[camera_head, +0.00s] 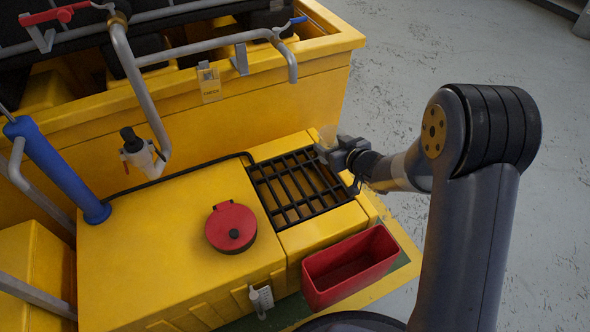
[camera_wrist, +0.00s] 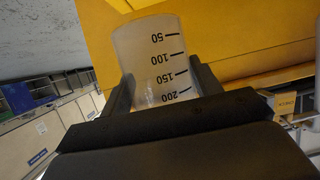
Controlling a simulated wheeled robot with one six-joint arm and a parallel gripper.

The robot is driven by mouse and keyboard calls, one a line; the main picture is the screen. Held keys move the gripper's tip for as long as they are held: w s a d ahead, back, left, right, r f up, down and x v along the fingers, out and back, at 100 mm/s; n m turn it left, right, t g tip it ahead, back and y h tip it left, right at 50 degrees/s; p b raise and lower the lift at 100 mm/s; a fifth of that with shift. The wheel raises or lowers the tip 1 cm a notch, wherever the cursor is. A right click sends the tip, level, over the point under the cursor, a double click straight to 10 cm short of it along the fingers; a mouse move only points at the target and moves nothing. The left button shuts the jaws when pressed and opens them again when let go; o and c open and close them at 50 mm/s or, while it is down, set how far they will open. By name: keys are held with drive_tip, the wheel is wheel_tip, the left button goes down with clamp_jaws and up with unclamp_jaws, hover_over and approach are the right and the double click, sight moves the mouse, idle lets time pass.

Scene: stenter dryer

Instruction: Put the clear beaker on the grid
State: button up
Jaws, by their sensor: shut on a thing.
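The clear beaker (camera_wrist: 150,58) is between the two fingers of my gripper (camera_wrist: 158,92) in the wrist view, and its marks from 50 to 200 read upside down there. My gripper is shut on it. In the head view, my gripper (camera_head: 334,152) is at the far right corner of the black grid (camera_head: 297,190), with the beaker (camera_head: 328,136) showing small and pale at its tip. The grid is set into the top of the yellow cabinet and is bare. I cannot tell the exact height of the beaker above the grid's corner.
A red round lid (camera_head: 231,226) lies on the yellow cabinet (camera_head: 150,250) left of the grid. A red open bin (camera_head: 350,267) is at the cabinet's front right. A grey pipe with a nozzle (camera_head: 141,155) hangs at left. A tall yellow wall (camera_head: 230,110) stands behind.

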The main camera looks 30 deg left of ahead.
drive_tip(key=s+a+n+g+y, duration=0.2)
drive_tip(key=s+a+n+g, duration=0.1)
drive_tip(key=a, duration=0.7)
drive_tip(key=shift+s+d+f+b, duration=0.1)
drive_tip(key=shift+f+b, duration=0.8)
drive_tip(key=shift+f, duration=1.55)
drive_tip(key=shift+s+f+b, duration=0.1)
drive_tip(key=shift+f+b, duration=0.8)
drive_tip(key=shift+f, duration=1.55)
drive_tip(key=shift+f, duration=0.2)
drive_tip(key=o, duration=1)
